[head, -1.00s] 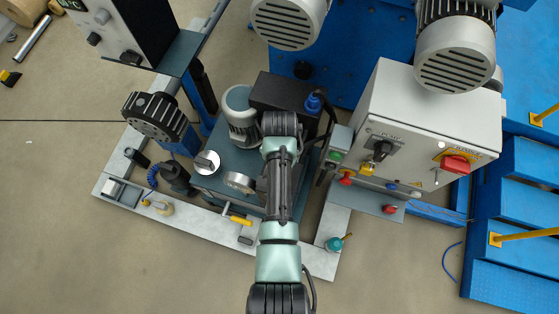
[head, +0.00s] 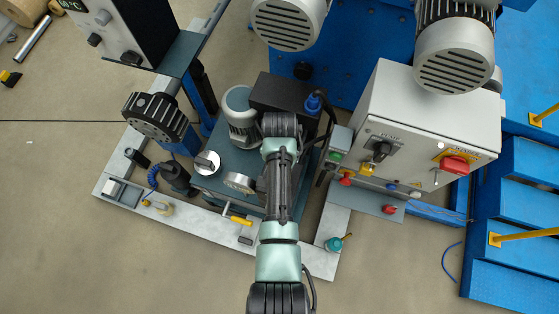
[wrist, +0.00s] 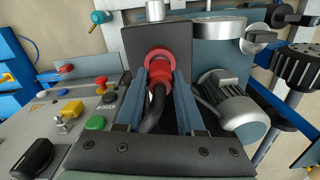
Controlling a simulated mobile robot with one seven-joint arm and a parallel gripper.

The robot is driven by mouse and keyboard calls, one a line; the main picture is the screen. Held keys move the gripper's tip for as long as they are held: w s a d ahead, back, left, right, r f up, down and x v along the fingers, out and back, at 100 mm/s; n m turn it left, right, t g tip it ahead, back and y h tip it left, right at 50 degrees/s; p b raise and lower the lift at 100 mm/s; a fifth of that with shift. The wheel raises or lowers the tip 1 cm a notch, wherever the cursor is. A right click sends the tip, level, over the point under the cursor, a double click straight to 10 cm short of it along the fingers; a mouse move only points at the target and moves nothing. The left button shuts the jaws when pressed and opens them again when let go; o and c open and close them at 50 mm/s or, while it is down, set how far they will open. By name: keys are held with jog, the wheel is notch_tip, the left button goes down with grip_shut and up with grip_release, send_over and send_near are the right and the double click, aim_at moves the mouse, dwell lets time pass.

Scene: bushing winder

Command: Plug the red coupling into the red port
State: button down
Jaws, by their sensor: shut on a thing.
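The red coupling (wrist: 160,88) sits between the two blue-grey fingers of my gripper (wrist: 161,78) in the wrist view, with a black hose running back from it. My gripper is shut on the coupling. A round red ring, the red port (wrist: 157,53), shows on the dark block (wrist: 131,42) straight beyond the coupling. The coupling's front overlaps the ring in the picture; I cannot tell how far it is inserted, if at all. In the head view my own arm hides the gripper, coupling and port.
A grey motor (wrist: 238,108) stands close to the right of the fingers in the wrist view. On the left is a control panel with a green button (wrist: 95,123) and a yellow switch (wrist: 72,108). A grey cabinet (head: 410,110) stands right of my arm in the head view.

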jog(key=shift+f+b, duration=0.85)
jog(key=shift+f, duration=0.25)
jog(key=c, duration=0.8)
grip_release()
jog(key=shift+o, duration=0.2)
jog(key=o, duration=0.6)
jog(key=shift+c, duration=0.2)
notch_tip(320, 180, up, 13)
jog(key=p, duration=0.2)
jog(key=shift+p, duration=0.35)
jog(key=shift+w, duration=0.1)
